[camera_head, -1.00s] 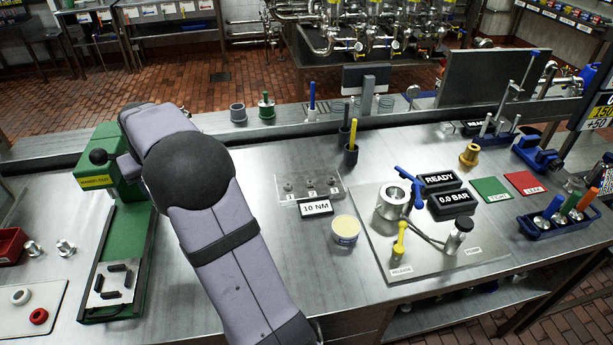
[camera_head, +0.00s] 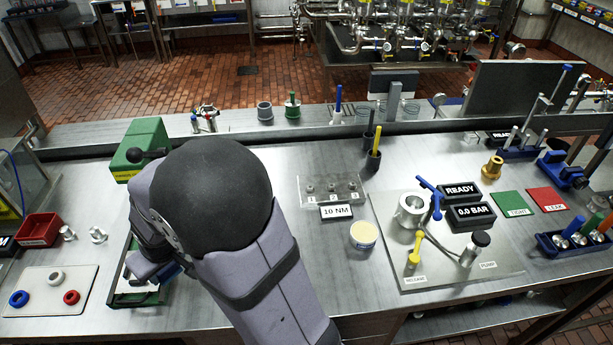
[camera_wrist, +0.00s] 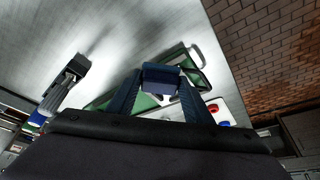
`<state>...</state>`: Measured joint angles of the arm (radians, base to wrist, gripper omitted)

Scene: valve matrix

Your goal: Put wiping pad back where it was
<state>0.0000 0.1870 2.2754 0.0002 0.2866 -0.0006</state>
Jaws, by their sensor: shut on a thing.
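My gripper (camera_wrist: 160,85) is shut on a dark blue block (camera_wrist: 162,72), which I take to be the wiping pad. The block sits between the two fingertips in the wrist view. Below it is a green-framed bed (camera_wrist: 180,58); I cannot tell whether the block touches it. In the head view my arm covers much of the green fixture (camera_head: 144,142) at the left of the bench. Part of my gripper (camera_head: 150,265) shows there over the front of its bed (camera_head: 125,285).
Left of the bed are a white board (camera_head: 48,278) with blue, white and red rings, a red bin (camera_head: 38,230) and small metal fittings (camera_head: 97,235). To the right are a clear 10 NM block (camera_head: 332,188), a round tub (camera_head: 363,236) and the test plate (camera_head: 455,260).

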